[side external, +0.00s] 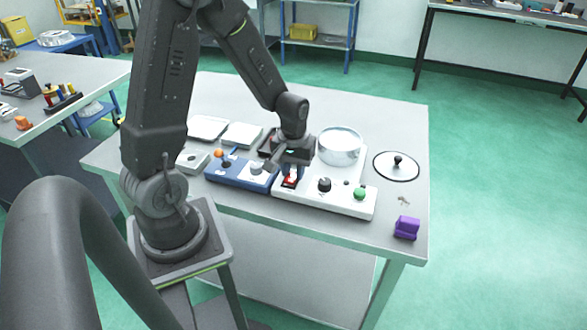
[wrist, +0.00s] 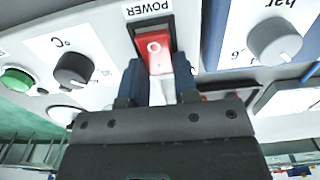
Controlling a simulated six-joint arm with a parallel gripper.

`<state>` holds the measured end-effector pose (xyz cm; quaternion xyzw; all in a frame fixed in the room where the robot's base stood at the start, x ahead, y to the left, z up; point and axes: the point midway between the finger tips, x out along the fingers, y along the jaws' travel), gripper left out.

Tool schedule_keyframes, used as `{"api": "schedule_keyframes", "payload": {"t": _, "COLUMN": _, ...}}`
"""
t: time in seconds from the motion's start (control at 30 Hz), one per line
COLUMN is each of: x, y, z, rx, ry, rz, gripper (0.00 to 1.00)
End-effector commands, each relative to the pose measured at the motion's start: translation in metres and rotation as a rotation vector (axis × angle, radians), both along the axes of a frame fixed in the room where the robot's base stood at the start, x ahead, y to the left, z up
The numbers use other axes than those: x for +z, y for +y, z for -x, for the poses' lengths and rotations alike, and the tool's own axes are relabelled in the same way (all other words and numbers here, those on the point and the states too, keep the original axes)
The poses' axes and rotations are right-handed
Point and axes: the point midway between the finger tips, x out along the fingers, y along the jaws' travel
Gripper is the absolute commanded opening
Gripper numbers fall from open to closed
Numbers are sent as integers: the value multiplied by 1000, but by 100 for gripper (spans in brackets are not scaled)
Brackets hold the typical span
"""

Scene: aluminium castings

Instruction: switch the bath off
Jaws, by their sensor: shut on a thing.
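The bath is a white unit (side external: 310,200) with a round metal vessel (side external: 340,148) at its back, on the table in the side view. Its red rocker switch (wrist: 154,48), under a POWER label (wrist: 149,11), carries a white circle mark. The switch also shows in the side view (side external: 290,182), partly covered by my gripper (side external: 291,171). In the wrist view my gripper (wrist: 159,82) has its two dark fingers on either side of the switch's near end, shut on it. The fingers hide the exact contact.
The bath also carries a black °C knob (wrist: 73,69) and a green button (wrist: 16,80). A blue unit (side external: 228,172) with a grey knob (wrist: 275,41) stands close beside it. A lid (side external: 397,168) and a purple block (side external: 407,228) lie to the right.

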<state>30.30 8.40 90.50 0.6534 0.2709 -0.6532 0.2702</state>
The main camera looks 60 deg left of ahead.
Motion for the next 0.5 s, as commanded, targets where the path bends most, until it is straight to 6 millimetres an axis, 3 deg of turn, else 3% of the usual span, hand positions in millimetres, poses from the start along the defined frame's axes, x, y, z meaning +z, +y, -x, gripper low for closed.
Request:
{"api": "schedule_keyframes", "payload": {"t": 0.1, "x": 0, "y": 0, "z": 0, "rx": 0, "ry": 0, "rz": 0, "gripper": 4}}
{"api": "schedule_keyframes", "payload": {"t": 0.5, "x": 2, "y": -3, "z": 4, "rx": -4, "ry": -139, "rz": -145, "gripper": 4}}
